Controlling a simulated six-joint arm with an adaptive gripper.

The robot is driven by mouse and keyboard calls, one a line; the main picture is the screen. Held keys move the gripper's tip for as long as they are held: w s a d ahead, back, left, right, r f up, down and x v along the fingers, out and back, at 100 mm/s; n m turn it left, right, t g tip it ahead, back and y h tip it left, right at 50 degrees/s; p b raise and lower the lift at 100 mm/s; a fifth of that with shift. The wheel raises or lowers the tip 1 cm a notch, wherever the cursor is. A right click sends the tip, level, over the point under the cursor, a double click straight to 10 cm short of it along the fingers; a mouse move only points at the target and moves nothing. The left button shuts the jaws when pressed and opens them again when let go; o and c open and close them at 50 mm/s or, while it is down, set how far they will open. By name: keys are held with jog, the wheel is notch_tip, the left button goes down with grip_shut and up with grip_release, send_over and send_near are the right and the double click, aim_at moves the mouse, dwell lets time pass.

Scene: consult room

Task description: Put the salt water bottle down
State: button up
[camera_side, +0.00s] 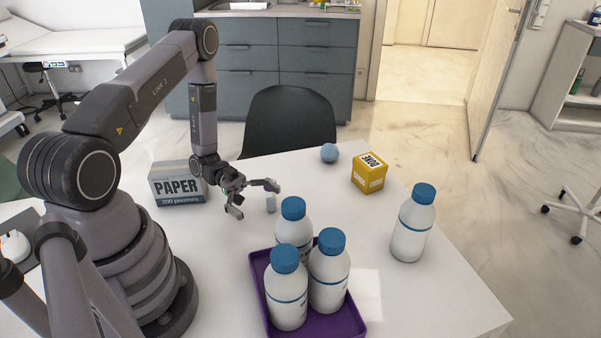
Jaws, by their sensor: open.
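Several white bottles with blue caps are in view, and no label is readable, so I cannot tell which is the salt water bottle. One bottle (411,228) stands upright alone on the right of the white table (385,300). Three more, a back one (293,232), a front left one (287,295) and a front right one (329,275), stand upright close together at the purple tray (258,285). My gripper (259,200) is open, left of and behind the tray, apart from all these bottles.
A black chair (290,118) stands behind the table. Table space between the tray and the lone bottle is clear.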

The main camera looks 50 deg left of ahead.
jog(key=w+a+r+n+t+y, duration=0.1)
jog(key=w+a+r+t+y, duration=0.2)
jog(key=w+y, duration=0.35)
jog(key=w+a+r+n+t+y, duration=0.1)
jog(key=w+a+r+t+y, duration=0.15)
jog(key=w+r+y, duration=0.35)
jog(key=a+r+n+y, duration=0.2)
jog(key=r+n+y, duration=0.1)
jog(key=r, duration=0.3)
jog(key=a+r+n+y, duration=0.2)
jog(key=a+r+y, duration=0.1)
jog(key=r, duration=0.4)
jog(key=s+d+r+n+y, duration=0.25)
jog(key=s+r+n, duration=0.45)
jog(key=s, duration=0.5)
jog(key=s+d+n+g+h, duration=0.1)
jog(key=s+d, duration=0.2)
jog(key=s, duration=0.3)
jog(key=s+d+r+n+g+h, duration=0.1)
jog(key=s+d+h, duration=0.1)
jog(key=s+d, duration=0.2)
jog(key=s, duration=0.3)
jog(key=shift+r, duration=0.15)
